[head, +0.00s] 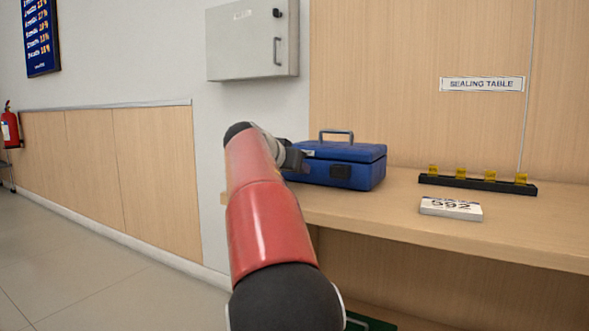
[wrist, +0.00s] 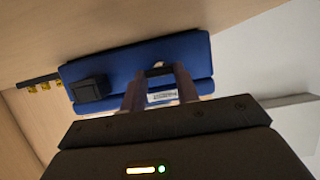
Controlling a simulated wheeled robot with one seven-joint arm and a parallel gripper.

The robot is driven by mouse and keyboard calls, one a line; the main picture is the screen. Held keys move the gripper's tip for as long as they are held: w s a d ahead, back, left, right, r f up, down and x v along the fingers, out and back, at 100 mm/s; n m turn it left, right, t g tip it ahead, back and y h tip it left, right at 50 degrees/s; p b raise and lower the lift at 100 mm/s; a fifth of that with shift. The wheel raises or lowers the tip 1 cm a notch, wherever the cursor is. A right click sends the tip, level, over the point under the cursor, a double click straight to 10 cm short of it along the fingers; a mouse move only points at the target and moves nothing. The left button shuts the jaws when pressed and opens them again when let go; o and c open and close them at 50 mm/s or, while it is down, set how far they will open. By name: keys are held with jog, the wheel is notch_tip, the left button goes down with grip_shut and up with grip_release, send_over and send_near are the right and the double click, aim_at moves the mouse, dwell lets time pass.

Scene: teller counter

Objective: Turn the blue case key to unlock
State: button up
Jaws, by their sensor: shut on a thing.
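The blue case (head: 340,168) stands closed on the wooden table, its grey handle (head: 337,133) upright on the lid. A black latch block (head: 341,172) is on its front; it also shows in the wrist view (wrist: 90,88). My gripper (head: 297,158) is at the left part of the case front.
A black rack with several yellow tags (head: 477,183) and a white number block (head: 450,208) are on the table (head: 400,210) to the right. A grey wall cabinet (head: 252,45) hangs above left. Open floor lies left.

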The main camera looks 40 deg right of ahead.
dwell(0.4)
jog(key=o, duration=1)
jog(key=v, duration=0.8)
jog(key=shift+f, duration=0.1)
